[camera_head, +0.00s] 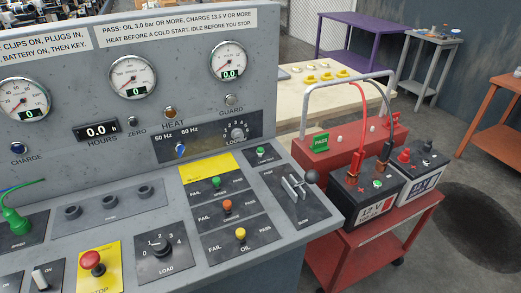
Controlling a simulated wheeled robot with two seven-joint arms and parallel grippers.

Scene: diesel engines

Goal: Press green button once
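A grey control console fills the left and middle of the head view. A round green button (216,182) sits on a dark plate marked FAIL and PASS, just below a yellow label. A second small green button or lamp (261,152) sits on a dark plate to its upper right. I cannot tell from the picture which of these two the task means. An orange button (227,205) and a yellow button (240,233) stand in a column below the first green one. Neither of my grippers is in view.
A red mushroom stop button (91,261), a load knob (163,246), a lever (307,180) and a green plug with cable (15,220) are on the console. A red cart (385,238) with batteries stands right. The space above the buttons is clear.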

